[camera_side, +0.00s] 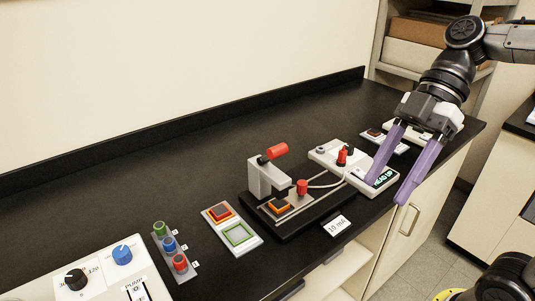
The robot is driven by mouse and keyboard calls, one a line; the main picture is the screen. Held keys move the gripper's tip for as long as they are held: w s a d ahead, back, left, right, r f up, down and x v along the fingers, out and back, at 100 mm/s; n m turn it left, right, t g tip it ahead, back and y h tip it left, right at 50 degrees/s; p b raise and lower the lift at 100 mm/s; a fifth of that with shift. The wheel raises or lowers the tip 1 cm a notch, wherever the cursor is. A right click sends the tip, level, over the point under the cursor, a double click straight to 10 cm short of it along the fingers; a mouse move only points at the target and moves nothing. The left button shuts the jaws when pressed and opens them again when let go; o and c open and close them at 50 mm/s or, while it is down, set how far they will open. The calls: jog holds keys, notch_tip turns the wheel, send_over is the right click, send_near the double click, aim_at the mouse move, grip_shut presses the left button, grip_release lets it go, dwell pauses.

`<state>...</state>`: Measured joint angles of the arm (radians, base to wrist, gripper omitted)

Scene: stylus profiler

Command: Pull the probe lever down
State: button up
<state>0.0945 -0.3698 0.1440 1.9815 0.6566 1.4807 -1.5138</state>
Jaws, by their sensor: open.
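The profiler has a grey stand (265,179) on a black base (302,217). A red-handled lever (277,151) sticks out to the right from the top of the stand and tilts slightly up. An orange-edged sample (279,206) lies on the plate below the head, with a red knob (302,187) beside it. A white control box (352,172) behind has another red upright handle (343,156) and a display (383,178) reading "HEAD UP". My gripper (387,192) has two purple fingers, open and apart. It is over the display end of the box, right of the profiler, holding nothing.
A grey cable joins the profiler and the box. A tray with red and green-edged squares (232,228), a rack of coloured knobs (171,247) and a dial panel (95,279) stand left. A white card (336,226) lies in front. The counter (150,165) behind is clear.

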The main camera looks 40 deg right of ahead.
jog(key=w+d+r+n+g+y, duration=0.2)
jog(key=w+n+y, duration=0.45)
jog(key=w, duration=1.05)
jog(key=w+d+f+m+y, duration=0.1)
jog(key=w+d+f+y, duration=0.2)
jog(key=w+d+f, duration=0.15)
jog(key=m+t, duration=0.2)
jog(key=m, duration=0.1)
send_near(270, 153)
jog(key=shift+y, duration=0.45)
jog(key=a, duration=1.1)
jog(key=shift+f, duration=0.4)
grip_shut()
